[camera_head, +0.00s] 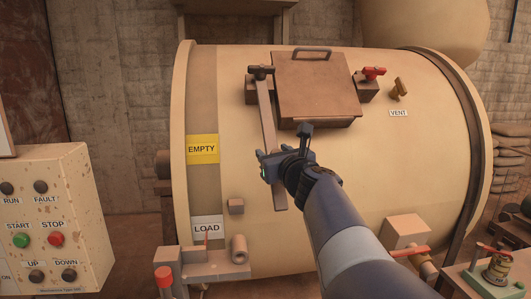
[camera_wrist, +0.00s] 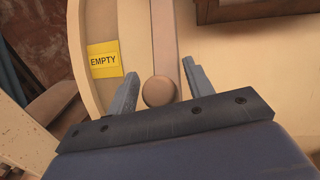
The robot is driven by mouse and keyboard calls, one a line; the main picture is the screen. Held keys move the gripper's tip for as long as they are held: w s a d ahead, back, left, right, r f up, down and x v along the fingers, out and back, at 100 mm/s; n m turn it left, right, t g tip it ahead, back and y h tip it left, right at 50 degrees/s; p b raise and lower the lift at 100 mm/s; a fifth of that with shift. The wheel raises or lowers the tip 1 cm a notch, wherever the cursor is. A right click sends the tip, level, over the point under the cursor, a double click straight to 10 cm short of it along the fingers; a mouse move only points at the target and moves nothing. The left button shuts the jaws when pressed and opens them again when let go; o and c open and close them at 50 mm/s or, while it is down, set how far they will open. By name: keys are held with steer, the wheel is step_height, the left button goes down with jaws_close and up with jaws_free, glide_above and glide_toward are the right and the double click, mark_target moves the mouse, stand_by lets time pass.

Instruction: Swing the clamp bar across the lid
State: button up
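The clamp bar (camera_head: 267,120) is a long tan bar. It hangs steeply down from a dark-handled pivot (camera_head: 261,72) left of the lid (camera_head: 315,88), with its lower end below my gripper. The lid is a brown square hatch, shut, with a handle on top; the bar does not lie across it. My gripper (camera_head: 268,157) is at the lower part of the bar. In the wrist view my gripper (camera_wrist: 160,68) is open, its fingers on either side of the bar (camera_wrist: 164,40) and its round brown knob (camera_wrist: 158,91), with gaps showing beside the knob.
A red-handled block (camera_head: 372,73) stands right of the lid, near a vent valve (camera_head: 399,88). A yellow EMPTY sign (camera_head: 202,149) and a LOAD label (camera_head: 207,226) are on the drum's left. A control panel (camera_head: 48,220) stands at far left.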

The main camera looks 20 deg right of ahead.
jaws_close()
stand_by(0.3)
steer(key=shift+d, duration=0.3)
